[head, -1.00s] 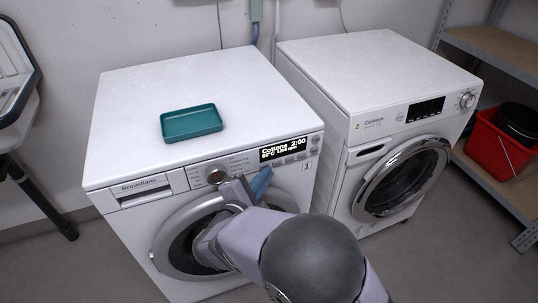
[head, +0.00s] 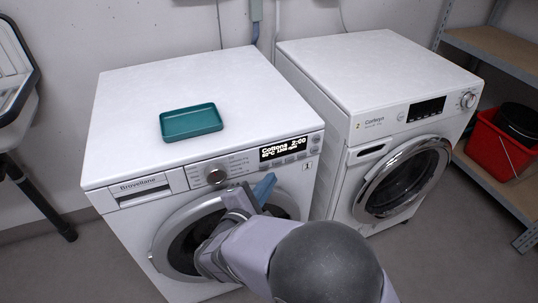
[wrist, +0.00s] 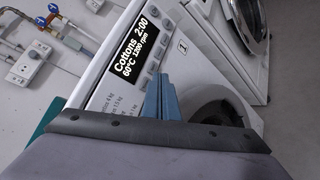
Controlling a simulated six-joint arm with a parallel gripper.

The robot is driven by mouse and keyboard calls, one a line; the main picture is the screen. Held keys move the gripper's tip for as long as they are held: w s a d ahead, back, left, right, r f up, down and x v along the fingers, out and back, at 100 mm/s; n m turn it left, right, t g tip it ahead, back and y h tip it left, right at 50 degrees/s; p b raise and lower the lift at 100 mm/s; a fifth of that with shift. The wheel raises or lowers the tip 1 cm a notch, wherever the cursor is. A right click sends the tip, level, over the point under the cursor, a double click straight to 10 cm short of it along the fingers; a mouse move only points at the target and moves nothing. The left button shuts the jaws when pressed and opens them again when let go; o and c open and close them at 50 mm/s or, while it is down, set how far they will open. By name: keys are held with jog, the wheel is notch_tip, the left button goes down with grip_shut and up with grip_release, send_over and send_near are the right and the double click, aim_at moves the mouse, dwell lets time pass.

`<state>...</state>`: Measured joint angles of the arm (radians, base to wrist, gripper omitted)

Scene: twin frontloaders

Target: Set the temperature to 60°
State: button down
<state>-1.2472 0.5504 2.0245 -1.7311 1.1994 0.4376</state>
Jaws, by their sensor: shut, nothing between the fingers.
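The left washing machine (head: 120,130) is white, with a lit display (head: 285,148) on its front panel. In the wrist view the display (wrist: 138,45) reads Cottons, 2:00, 60°C and 1200 rpm. Small buttons (wrist: 150,66) run along the display's lower edge. My gripper (head: 266,184), with blue fingertips, is shut and empty in front of the panel, below the display and right of the dial. The fingertips also show in the wrist view (wrist: 161,95), apart from the buttons as far as I can tell.
A teal tray (head: 191,122) lies on top of the left machine. A second white machine (head: 370,75) stands to the right, its display dark. A shelf with a red bucket (head: 500,143) is at the far right. Taps and sockets (wrist: 35,55) are on the wall.

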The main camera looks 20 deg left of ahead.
jog(key=shift+s+d+b, duration=0.4)
jog(key=shift+s+d, duration=1.35)
jog(key=shift+s+d, duration=0.15)
jog(key=shift+s+d, duration=0.2)
jog(key=s+d+b, duration=0.1)
jog(key=s+d, duration=0.6)
jog(key=shift+s+d, duration=0.35)
dwell(4.8)
